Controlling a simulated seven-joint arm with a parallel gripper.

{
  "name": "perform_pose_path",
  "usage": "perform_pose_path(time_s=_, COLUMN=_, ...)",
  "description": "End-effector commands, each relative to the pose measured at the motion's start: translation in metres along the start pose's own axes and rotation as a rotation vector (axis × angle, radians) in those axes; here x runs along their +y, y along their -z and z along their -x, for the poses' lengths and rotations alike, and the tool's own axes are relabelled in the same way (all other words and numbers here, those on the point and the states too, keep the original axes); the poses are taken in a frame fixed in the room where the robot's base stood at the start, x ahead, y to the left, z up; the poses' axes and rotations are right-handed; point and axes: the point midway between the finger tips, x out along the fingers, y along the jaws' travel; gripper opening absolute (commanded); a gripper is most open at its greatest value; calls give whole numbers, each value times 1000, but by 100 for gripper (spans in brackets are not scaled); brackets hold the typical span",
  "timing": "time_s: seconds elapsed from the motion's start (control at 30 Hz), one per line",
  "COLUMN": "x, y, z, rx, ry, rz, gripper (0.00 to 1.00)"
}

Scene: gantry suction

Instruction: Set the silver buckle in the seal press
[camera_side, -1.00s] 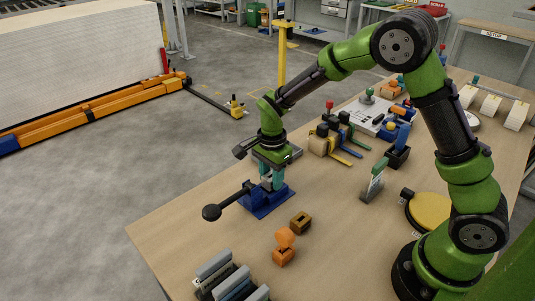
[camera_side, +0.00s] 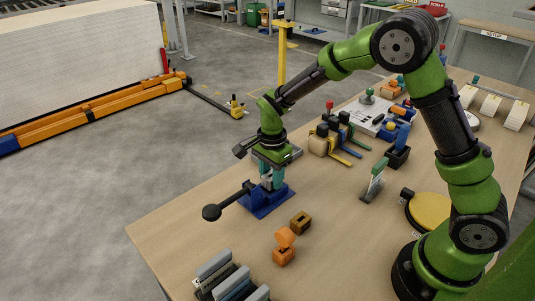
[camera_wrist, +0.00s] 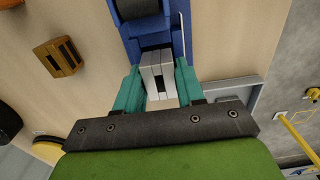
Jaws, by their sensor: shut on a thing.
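The silver buckle (camera_wrist: 158,72) is a pale grey block with a dark slot, seen in the wrist view between my teal fingertips. My gripper (camera_wrist: 158,82) is shut on it. The seal press (camera_wrist: 150,35) is blue and lies right beyond the buckle in that view. In the side view the seal press (camera_side: 268,203) stands near the table's left edge, its black-knobbed lever reaching left. My gripper (camera_side: 272,179) is pointed down at the press there. The fingers hide much of the buckle, and I cannot tell whether it touches the press.
A small brown slotted block (camera_side: 300,222) and an orange piece (camera_side: 284,248) sit in front of the press. A rack of grey plates (camera_side: 228,278) is at the front edge. Clamps (camera_side: 336,140) stand behind to the right. Bare table lies left of the press.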

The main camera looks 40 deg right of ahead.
Motion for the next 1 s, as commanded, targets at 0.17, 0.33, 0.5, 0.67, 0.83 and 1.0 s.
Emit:
perform_pose_path(time_s=0.17, x=0, y=0, z=0, rx=0, ry=0, rz=0, gripper=6)
perform_pose_path(time_s=0.33, x=0, y=0, z=0, rx=0, ry=0, rz=0, gripper=6)
perform_pose_path(time_s=0.5, x=0, y=0, z=0, rx=0, ry=0, rz=0, gripper=6)
perform_pose_path(time_s=0.67, x=0, y=0, z=-2, rx=-1, ry=0, rz=0, gripper=6)
perform_pose_path(time_s=0.83, x=0, y=0, z=-6, rx=-1, ry=0, rz=0, gripper=6)
perform_pose_path(time_s=1.0, x=0, y=0, z=-9, rx=-1, ry=-1, rz=0, gripper=6)
